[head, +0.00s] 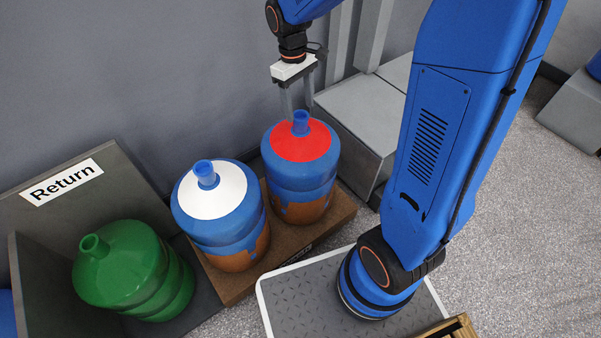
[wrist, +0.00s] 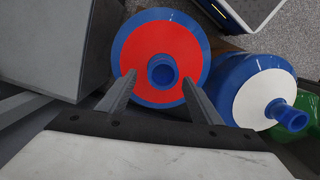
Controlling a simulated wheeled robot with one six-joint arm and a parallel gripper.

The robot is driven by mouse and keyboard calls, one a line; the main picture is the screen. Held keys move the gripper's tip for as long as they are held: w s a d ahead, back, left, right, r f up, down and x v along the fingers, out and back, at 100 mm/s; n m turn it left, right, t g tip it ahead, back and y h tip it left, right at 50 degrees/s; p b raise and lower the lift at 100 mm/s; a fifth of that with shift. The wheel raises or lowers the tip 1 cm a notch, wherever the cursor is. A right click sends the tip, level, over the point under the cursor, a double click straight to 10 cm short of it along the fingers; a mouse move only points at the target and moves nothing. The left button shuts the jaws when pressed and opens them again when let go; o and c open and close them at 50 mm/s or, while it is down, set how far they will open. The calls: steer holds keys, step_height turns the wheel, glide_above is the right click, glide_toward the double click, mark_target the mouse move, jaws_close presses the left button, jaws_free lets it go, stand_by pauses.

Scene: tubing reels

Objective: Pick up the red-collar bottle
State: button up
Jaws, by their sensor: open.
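The red-collar bottle (head: 301,176) is a large blue bottle with a red collar and a blue neck, standing upright on a brown platform. My gripper (head: 298,112) is open above it, with its fingers coming down close to the neck. In the wrist view, the red collar (wrist: 147,48) faces the camera. The gripper's fingers (wrist: 158,88) lie to either side of the neck, apart from it. I cannot tell exactly how low the fingertips are against the neck.
A white-collar blue bottle (head: 221,210) stands close to the left on the same brown platform (head: 232,287). A green bottle (head: 130,270) sits in the bay marked Return (head: 62,182). Grey blocks (head: 350,125) stand close to the right of the red-collar bottle.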

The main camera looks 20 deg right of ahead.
mark_target(300, 115)
steer(key=shift+s+f, duration=0.15)
steer(key=shift+f, duration=0.75)
steer(key=shift+s+f, duration=0.2)
steer(key=shift+f, duration=0.7)
steer(key=shift+s+f, duration=0.15)
steer(key=shift+f, duration=0.75)
jaws_close()
